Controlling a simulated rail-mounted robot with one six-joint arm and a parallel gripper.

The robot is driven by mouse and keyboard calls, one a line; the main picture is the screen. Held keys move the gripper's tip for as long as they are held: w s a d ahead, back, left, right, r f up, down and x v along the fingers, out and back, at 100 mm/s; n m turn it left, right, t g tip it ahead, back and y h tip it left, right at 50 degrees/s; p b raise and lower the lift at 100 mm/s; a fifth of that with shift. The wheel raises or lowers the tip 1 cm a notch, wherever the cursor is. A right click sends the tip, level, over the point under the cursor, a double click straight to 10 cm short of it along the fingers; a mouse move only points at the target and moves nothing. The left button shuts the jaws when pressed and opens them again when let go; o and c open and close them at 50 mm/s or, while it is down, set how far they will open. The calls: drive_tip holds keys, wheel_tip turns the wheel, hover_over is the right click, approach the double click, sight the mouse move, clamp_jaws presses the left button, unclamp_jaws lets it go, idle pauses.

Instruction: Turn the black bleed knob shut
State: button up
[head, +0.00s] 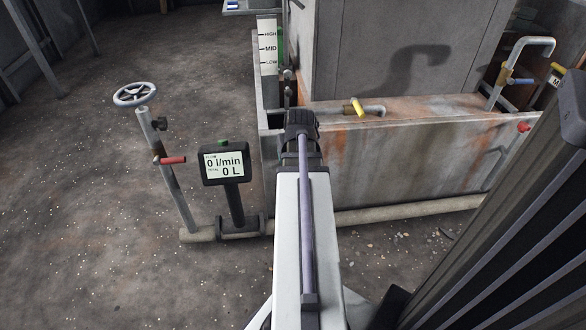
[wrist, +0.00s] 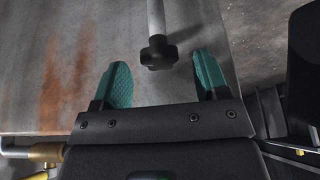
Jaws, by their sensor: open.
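The black bleed knob (wrist: 159,52) has lobes and sits at the end of a grey rod in the wrist view. My gripper (wrist: 162,72) is open, with a green finger on each side and bare space between them. The knob lies at the mouth of the gap, near the fingertips, and no finger visibly touches it. In the head view the end of my arm is above the near corner of the rusty tank, and my fingers are hidden. I cannot make out this knob for certain in the head view.
The rusty tank (head: 420,150) has a yellow-handled valve (head: 357,107) near my wrist. A flow display (head: 225,163) reads 0 l/min and 0 L. Left of it stands a pipe with a handwheel (head: 134,94) and a red handle (head: 172,160). Open floor lies at left.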

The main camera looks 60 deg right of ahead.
drive_tip(key=shift+w+d+f, duration=0.15)
drive_tip(key=shift+f, duration=0.5)
drive_tip(key=shift+r, duration=0.15)
drive_tip(key=c, duration=0.8)
drive_tip(key=m+g+h, duration=0.1)
drive_tip(key=m, duration=0.3)
drive_tip(key=shift+w, duration=0.15)
drive_tip(key=shift+c, duration=0.2)
drive_tip(key=o, duration=0.8)
drive_tip(key=shift+o, duration=0.2)
